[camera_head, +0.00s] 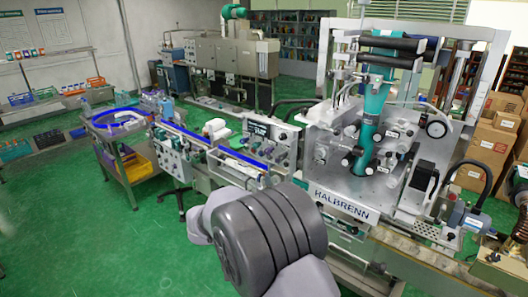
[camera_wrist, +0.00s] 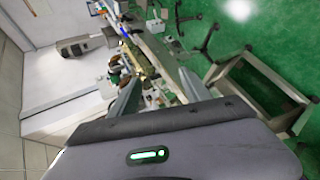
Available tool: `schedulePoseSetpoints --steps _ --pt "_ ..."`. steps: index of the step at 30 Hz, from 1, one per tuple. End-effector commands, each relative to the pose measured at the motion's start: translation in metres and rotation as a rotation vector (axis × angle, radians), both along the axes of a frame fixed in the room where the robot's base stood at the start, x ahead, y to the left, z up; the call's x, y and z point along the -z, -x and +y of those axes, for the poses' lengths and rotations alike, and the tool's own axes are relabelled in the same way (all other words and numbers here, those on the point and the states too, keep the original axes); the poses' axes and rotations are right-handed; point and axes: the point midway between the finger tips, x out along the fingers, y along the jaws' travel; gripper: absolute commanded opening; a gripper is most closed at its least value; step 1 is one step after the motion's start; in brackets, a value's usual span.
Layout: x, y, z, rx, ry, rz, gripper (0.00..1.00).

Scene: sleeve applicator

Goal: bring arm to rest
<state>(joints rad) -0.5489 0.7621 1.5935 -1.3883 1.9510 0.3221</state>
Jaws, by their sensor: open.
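My grey arm (camera_head: 265,240) shows large in the lower middle of the head view, in front of the machine. My gripper itself cannot be made out there. In the wrist view my gripper (camera_wrist: 160,88) has its two fingers apart, with nothing seen held between them. The sleeve applicator (camera_head: 375,135), marked HALBRENN, stands behind and to the right of my arm in the head view. A teal sleeve column (camera_head: 370,125) stands upright on its front panel. My arm hides part of the machine's lower left side.
A conveyor (camera_head: 215,142) with a blue strip runs left from the machine to a table with a yellow bin (camera_head: 137,166). Cardboard boxes (camera_head: 488,143) are stacked at the right. The green floor (camera_head: 70,235) at left is open. The wrist view shows a metal frame (camera_wrist: 262,75) at right.

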Motion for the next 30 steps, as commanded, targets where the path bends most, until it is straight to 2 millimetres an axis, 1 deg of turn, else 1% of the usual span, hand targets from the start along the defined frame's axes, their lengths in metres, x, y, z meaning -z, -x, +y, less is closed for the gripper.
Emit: schedulePoseSetpoints --steps 1,5,8,9,11,12,15,18,21,24,30 --pt "0.008 0.008 -0.008 0.019 -0.059 0.005 0.56" --pt "0.013 0.038 -0.029 0.066 -0.269 0.014 0.56" --pt "0.027 0.074 -0.042 0.098 -0.49 -0.026 0.56" --pt "0.036 0.092 -0.045 0.107 -0.596 -0.063 0.56" --pt "0.053 0.12 -0.046 0.11 -0.761 -0.146 0.56" --pt "0.064 0.137 -0.043 0.106 -0.864 -0.217 0.56" --pt "0.088 0.166 -0.033 0.081 -1.065 -0.414 0.56" --pt "0.102 0.181 -0.024 0.053 -1.18 -0.588 0.56" --pt "0.106 0.187 -0.02 0.034 -1.232 -0.693 0.56" --pt "0.105 0.188 -0.019 0.028 -1.248 -0.727 0.56" --pt "0.101 0.188 -0.019 0.028 -1.249 -0.727 0.56"
